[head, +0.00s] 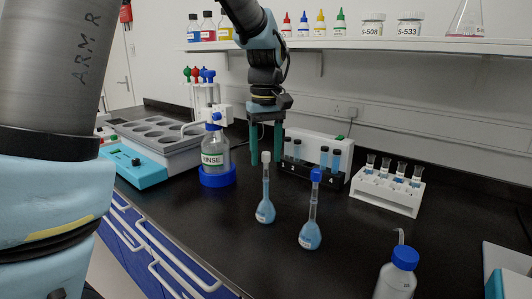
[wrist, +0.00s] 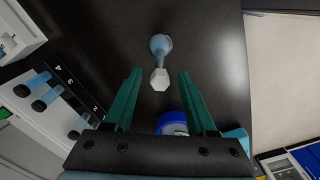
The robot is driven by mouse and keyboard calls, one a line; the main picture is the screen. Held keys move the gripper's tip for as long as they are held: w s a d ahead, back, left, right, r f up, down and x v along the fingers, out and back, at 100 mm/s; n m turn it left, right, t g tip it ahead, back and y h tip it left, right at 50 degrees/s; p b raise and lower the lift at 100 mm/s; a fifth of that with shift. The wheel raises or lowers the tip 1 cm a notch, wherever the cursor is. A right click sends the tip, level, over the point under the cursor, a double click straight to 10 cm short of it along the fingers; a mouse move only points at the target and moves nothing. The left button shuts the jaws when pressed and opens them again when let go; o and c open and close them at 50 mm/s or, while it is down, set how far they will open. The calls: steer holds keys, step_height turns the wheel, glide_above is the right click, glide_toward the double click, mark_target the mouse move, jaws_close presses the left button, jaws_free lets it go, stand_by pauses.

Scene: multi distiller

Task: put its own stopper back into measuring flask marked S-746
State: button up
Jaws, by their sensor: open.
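Two measuring flasks with blue liquid stand upright on the black bench. The left flask (head: 265,212) has a white stopper (head: 265,157) at its neck top; this flask (wrist: 161,44) and its white stopper (wrist: 159,79) also show in the wrist view. The right flask (head: 310,236) has a blue stopper (head: 316,174) on top. Their labels are too small to read, so I cannot tell which is S-746. My gripper (head: 266,160) is open and empty, pointing down at the left flask. In the wrist view the white stopper appears between the fingertips (wrist: 160,72), not visibly gripped.
A RINSE bottle (head: 213,157) stands in a blue ring to the left. A vial block (head: 300,171) stands behind the flasks, and a white rack (head: 388,192) stands to their right. A blue-capped bottle (head: 397,277) is at front right. Bench in front of the flasks is clear.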

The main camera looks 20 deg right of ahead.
step_height(320, 180, up, 11)
steer(key=shift+b, duration=0.45)
steer(key=shift+f, duration=0.1)
steer(key=w+a+f, duration=0.4)
steer(key=a+f, duration=0.7)
steer(key=a, duration=0.4)
steer(key=s+a+f, duration=0.4)
steer(key=a+f, duration=0.1)
steer(key=a, duration=0.2)
steer(key=s+a+f+m+t, duration=0.1)
steer(key=s+a+f, duration=0.3)
steer(key=a, duration=0.4)
steer(key=shift+f+t, duration=0.3)
steer(key=shift+f, duration=0.5)
